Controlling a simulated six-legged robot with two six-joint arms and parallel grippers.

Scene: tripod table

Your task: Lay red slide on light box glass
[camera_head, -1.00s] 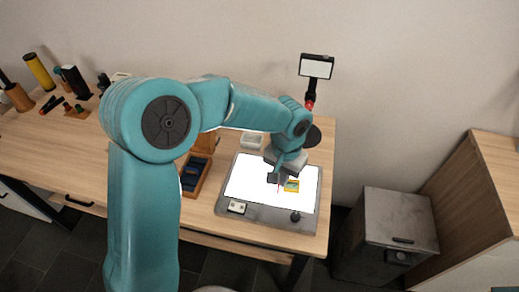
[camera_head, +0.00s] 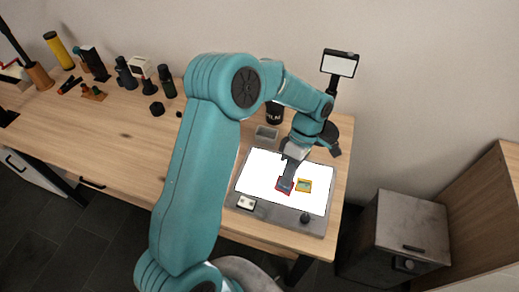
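The light box (camera_head: 263,213) lies on the table's right end, and its glass (camera_head: 262,172) glows white. The red slide (camera_head: 291,190) shows as red edges at the middle of the glass, mostly hidden under my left gripper (camera_head: 285,184). The slide looks roughly flat on or just above the glass; I cannot tell if it touches. My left gripper points down over it, and its fingers are too small and overlapped to tell whether they still grip it. My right gripper is not in view.
A small grey tray (camera_head: 266,133) and a dark jar (camera_head: 274,113) stand behind the light box. A stand with a screen (camera_head: 339,64) rises at the back right. A black knob (camera_head: 306,217) sits on the light box's front edge. Several dark objects stand along the back left.

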